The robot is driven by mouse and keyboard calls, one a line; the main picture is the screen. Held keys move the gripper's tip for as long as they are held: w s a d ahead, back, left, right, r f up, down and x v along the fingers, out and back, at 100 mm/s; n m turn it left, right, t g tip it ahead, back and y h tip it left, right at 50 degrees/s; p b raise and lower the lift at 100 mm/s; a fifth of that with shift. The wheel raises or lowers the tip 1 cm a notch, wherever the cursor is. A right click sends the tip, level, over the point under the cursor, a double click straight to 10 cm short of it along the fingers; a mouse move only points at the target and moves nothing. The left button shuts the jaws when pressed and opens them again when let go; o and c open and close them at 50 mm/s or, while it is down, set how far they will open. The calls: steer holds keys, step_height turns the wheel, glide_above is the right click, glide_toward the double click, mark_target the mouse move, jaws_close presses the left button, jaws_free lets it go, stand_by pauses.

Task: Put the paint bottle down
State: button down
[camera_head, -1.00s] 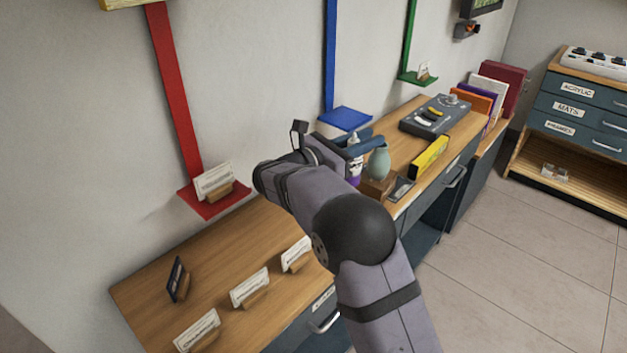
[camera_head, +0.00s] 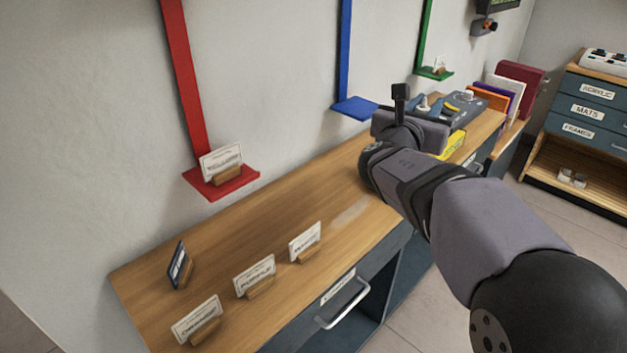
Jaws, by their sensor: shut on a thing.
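My gripper (camera_head: 430,104) is over the far right part of the wooden workbench (camera_head: 225,235), beside the dark control box. Whether the bottle touches the bench cannot be seen.
A front-left card (camera_head: 196,320) and a small dark framed panel (camera_head: 180,265) stand on the bench. Red (camera_head: 222,183), blue (camera_head: 352,108) and green (camera_head: 436,74) shelves jut from the wall. A yellow box (camera_head: 454,144) lies past my wrist. The bench middle is clear.

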steer(key=w+a+f+n+t+y, duration=0.2)
steer(key=a+f+n+y, duration=0.2)
steer(key=a+f+y, duration=0.35)
steer(key=w+a+f+h+p, duration=0.15)
steer(key=w+a+p, duration=0.45)
steer(key=w+a, duration=0.85)
step_height(320, 180, down, 8)
steer(key=shift+r+p, duration=0.25)
steer(key=shift+p, duration=0.15)
steer(key=shift+f, duration=0.15)
steer(key=c, duration=1.5)
jaws_free()
steer(key=shift+c, duration=0.2)
steer(key=shift+s+a, duration=0.1)
steer(key=shift+s, duration=0.05)
